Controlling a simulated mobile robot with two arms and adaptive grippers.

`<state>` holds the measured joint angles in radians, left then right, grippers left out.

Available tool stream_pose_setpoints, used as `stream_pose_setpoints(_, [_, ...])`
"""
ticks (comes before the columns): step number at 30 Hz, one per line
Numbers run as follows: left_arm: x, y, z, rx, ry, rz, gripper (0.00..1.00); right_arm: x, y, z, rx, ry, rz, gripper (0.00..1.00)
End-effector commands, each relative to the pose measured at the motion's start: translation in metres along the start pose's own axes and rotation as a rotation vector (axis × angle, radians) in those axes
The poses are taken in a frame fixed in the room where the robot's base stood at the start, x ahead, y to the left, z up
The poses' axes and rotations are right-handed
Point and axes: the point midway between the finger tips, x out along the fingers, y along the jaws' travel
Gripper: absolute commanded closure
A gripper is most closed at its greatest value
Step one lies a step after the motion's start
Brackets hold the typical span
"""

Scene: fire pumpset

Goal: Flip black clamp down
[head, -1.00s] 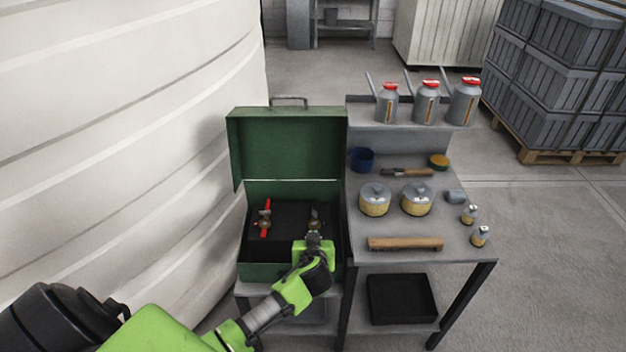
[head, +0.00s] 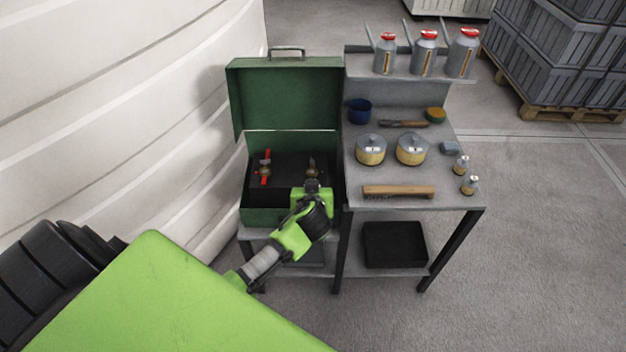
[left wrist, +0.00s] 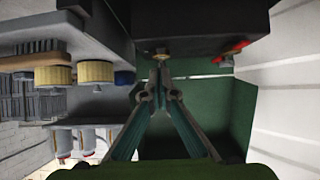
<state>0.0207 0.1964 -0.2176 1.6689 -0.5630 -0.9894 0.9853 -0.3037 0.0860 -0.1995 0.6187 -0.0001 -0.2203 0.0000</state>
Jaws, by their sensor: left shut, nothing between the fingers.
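An open green case (head: 262,217) holds a black panel (head: 288,176) with two small fittings. The left fitting has a red handle (head: 265,168) that stands upright. The right fitting (head: 311,166) is brass-coloured with a dark upper part; I cannot tell whether this part is the black clamp or how it is turned. My left gripper (head: 311,184) is just in front of the right fitting, shut and empty. In the left wrist view the fingertips (left wrist: 160,72) meet just below a brass fitting (left wrist: 161,55); contact is unclear. The red handle (left wrist: 238,48) is to the right there.
A grey workbench (head: 420,170) stands to the right with two lidded pots, a brush (head: 398,191) and small bottles. Several grey cans (head: 424,55) stand on its upper shelf. A large white ribbed tank (head: 130,100) fills the left side. The case lid (head: 287,105) stands up behind the panel.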

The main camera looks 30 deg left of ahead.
Motion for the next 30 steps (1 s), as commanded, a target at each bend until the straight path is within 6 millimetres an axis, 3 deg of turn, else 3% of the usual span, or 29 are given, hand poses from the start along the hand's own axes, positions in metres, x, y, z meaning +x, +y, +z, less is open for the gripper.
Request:
stream_pose_setpoints(6, [-0.039, 0.0, 0.016, -0.003, 0.002, 0.0, 1.0, 0.009, 0.003, 0.0, -0.001, 0.0, 0.004, 0.6])
stream_pose_setpoints(12, [-0.06, 0.0, 0.022, -0.002, 0.003, -0.001, 1.0, 0.012, -0.007, -0.009, 0.004, 0.013, -0.008, 0.6])
stream_pose_setpoints(30, [-0.066, -0.001, 0.022, 0.0, 0.005, -0.002, 1.0, 0.012, -0.005, -0.005, 0.002, 0.008, -0.006, 0.6])
